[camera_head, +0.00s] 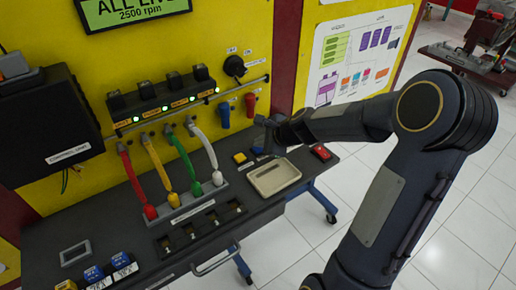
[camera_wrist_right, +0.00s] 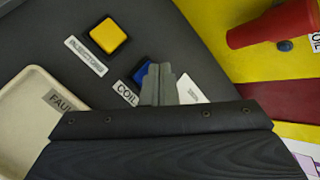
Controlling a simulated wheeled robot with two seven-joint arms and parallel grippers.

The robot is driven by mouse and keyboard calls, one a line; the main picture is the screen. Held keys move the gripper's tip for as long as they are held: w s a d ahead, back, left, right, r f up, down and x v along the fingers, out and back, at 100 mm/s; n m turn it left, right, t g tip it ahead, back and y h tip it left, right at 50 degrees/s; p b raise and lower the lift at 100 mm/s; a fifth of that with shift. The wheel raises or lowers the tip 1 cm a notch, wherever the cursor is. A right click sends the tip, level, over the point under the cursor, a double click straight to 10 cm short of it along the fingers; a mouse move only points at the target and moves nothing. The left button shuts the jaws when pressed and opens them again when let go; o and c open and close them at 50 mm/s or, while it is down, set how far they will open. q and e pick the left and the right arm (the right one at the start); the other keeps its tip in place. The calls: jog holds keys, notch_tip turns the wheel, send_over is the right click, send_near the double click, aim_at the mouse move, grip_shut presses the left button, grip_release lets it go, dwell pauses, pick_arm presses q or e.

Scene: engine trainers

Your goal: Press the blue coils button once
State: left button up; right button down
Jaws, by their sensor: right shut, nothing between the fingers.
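The blue coils button (camera_wrist_right: 141,72) sits on the dark bench top and shows only in part in the right wrist view. A label (camera_wrist_right: 126,94) reading "COIL" lies beside it, partly covered. My right gripper (camera_wrist_right: 159,72) is shut and empty, its fingertips in front of the button and hiding much of it. I cannot tell whether they touch it. In the head view the right gripper (camera_head: 267,136) is over the back of the bench, beside the yellow button (camera_head: 240,157). My left gripper is not in view.
A beige tray (camera_head: 273,177) lies in front of the buttons, with a red button (camera_head: 321,152) to its right. Coloured cables (camera_head: 185,152) stand to the left. A red plug (camera_head: 250,105) and a blue plug (camera_head: 223,115) hang on the yellow panel behind.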

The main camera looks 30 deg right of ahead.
aim_at(261, 150)
jog(key=shift+f+b, duration=0.45)
dwell(0.3)
dwell(0.3)
jog(key=shift+r+p, duration=0.85)
jog(key=shift+r, duration=0.1)
notch_tip(261, 150, up, 5)
jog(key=p, duration=0.5)
dwell(0.4)
